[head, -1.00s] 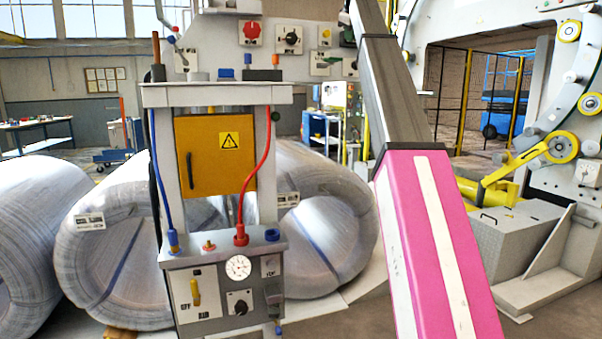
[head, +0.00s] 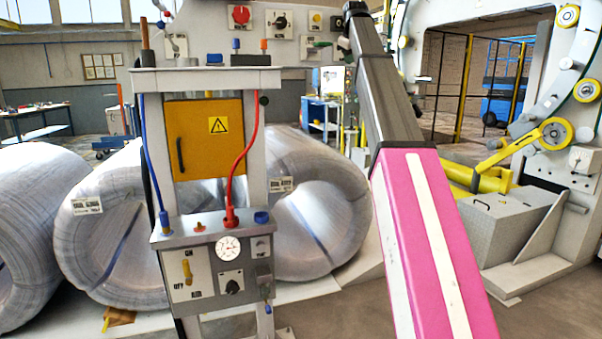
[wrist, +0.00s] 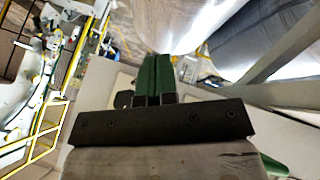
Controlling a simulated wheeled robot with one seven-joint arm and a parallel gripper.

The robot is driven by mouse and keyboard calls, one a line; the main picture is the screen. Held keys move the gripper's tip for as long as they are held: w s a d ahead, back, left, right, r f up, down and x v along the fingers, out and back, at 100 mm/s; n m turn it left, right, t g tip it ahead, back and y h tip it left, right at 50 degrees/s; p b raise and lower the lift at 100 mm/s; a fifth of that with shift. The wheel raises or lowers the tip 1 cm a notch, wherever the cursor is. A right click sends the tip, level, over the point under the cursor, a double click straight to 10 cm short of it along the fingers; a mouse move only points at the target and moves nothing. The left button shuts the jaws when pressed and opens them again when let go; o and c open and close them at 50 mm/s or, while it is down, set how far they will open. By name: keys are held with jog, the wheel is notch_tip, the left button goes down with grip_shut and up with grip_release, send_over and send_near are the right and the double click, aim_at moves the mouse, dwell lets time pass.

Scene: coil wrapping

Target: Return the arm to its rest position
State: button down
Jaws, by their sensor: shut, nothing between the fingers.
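My gripper (wrist: 153,82) shows in the wrist view as two green fingers side by side, closed together with nothing between them. They stick out past a dark bar across the lower middle. In the head view my pink and grey arm rises from the bottom right to the top centre, in front of the machines. The fingers cannot be made out clearly there.
A control stand with an orange door (head: 204,139), hoses and a gauge stands left of my arm. Large wrapped coils (head: 112,235) lie behind it. A wrapping machine with yellow rollers (head: 556,133) and a grey box (head: 503,225) are at right.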

jog(key=s+f+m+g, duration=0.1)
jog(key=s+f, duration=0.2)
jog(key=f, duration=1.3)
jog(key=s+f+m+g, duration=0.1)
jog(key=s+f, duration=0.2)
jog(key=f, duration=1.3)
jog(key=s+f+m+g, duration=0.1)
jog(key=s+f+m, duration=0.15)
jog(key=f, duration=1.35)
jog(key=s+f+m+g, duration=0.3)
jog(key=s+f+g, duration=0.1)
jog(key=s+f, duration=2.7)
notch_tip(320, 180, down, 2)
jog(key=shift+d, duration=0.25)
jog(key=shift+m, duration=0.25)
